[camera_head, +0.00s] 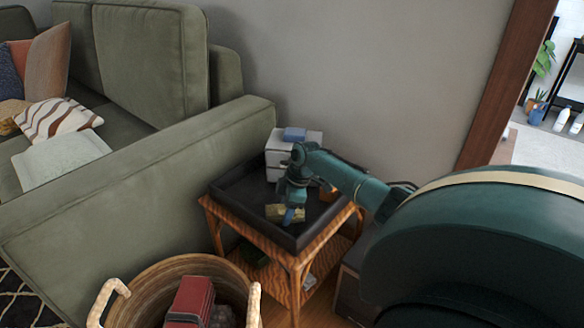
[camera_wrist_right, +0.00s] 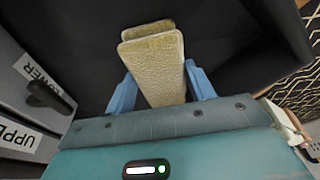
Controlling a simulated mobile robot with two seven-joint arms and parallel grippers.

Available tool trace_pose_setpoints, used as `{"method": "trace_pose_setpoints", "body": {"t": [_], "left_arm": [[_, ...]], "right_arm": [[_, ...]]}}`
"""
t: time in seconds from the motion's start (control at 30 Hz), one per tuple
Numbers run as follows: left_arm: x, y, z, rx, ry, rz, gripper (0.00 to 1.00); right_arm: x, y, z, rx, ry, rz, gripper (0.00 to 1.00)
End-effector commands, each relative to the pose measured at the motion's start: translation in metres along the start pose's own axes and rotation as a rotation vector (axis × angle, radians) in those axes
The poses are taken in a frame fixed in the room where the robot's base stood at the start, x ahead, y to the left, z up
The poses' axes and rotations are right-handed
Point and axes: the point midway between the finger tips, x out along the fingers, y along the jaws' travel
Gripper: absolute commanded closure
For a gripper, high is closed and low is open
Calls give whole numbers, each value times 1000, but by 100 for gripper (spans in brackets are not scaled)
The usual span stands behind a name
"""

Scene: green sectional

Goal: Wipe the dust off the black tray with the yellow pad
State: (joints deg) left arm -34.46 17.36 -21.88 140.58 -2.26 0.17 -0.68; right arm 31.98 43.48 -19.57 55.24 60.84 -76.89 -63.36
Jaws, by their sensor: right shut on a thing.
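The black tray (camera_head: 232,199) lies on a small wooden side table beside the sofa. Its dark floor (camera_wrist_right: 225,30) fills much of the right wrist view. My right gripper (camera_head: 292,210) reaches down over the tray and is shut on the yellow pad (camera_head: 275,212). In the right wrist view the pad (camera_wrist_right: 155,65) sits between the two blue fingers. I cannot tell whether the pad touches the tray floor. No dust is clearly visible on the tray. My left gripper is not in view.
A small white drawer box (camera_head: 279,158) with a blue item (camera_head: 294,134) on top stands at the tray's back. The wooden side table (camera_head: 300,262) has a lower shelf. A wicker basket (camera_head: 150,275) stands in front; the green sofa (camera_head: 130,185) is at left.

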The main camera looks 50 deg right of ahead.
Motion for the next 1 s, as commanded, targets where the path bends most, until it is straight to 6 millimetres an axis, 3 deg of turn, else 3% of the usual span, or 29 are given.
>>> {"method": "trace_pose_setpoints", "body": {"t": [0.57, 1.0], "left_arm": [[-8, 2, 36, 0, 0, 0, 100], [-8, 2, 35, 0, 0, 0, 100]], "right_arm": [[9, 24, -24, 0, 0, -1, 64], [3, 27, -28, 0, -1, -1, 64]]}}
